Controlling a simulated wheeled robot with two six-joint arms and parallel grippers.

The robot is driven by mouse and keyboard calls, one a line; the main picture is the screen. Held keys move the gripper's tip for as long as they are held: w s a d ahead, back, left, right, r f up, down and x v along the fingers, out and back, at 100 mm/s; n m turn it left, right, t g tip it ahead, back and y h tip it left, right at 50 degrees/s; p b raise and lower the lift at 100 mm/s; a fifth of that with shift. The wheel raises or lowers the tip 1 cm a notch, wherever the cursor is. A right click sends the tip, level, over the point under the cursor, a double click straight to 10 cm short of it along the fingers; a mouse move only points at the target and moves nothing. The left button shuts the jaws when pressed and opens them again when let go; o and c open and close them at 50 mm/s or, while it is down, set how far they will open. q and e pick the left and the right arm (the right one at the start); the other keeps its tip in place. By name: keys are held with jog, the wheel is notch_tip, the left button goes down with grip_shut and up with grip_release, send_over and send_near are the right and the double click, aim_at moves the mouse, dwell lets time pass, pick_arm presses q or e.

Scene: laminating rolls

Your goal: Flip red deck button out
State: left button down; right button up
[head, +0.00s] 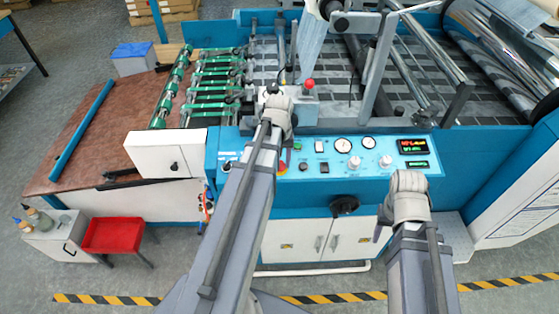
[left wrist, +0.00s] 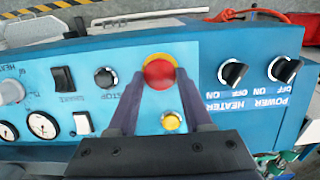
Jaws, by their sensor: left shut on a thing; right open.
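The red deck button (left wrist: 160,71), a round red cap with a yellow edge, sits on the blue control panel (left wrist: 230,55) in the left wrist view. That view shows the panel upside down. My left gripper (left wrist: 157,82) has one finger on each side of the button and is shut on it. In the head view my left arm hides most of the button and the left fingertips. My right gripper (head: 404,205) is open in front of the panel's right part, above the white cabinet doors (head: 325,237), holding nothing that I can see.
Another red knob (head: 309,84) stands on a grey block behind the panel. A red stool (head: 112,235) stands at the left.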

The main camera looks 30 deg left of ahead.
pick_arm(q)
jog(key=shift+r, duration=0.5)
jog(key=shift+f, duration=0.15)
jog(key=shift+c, duration=1.5)
grip_release()
pick_arm(e)
jog(key=shift+r, duration=0.4)
jog(key=shift+r, duration=0.1)
pick_arm(q)
notch_tip(320, 180, up, 8)
jog(key=p, duration=0.8)
pick_arm(e)
notch_tip(320, 180, up, 8)
pick_arm(q)
jog(key=shift+f, duration=0.1)
pick_arm(e)
jog(key=shift+f, duration=0.25)
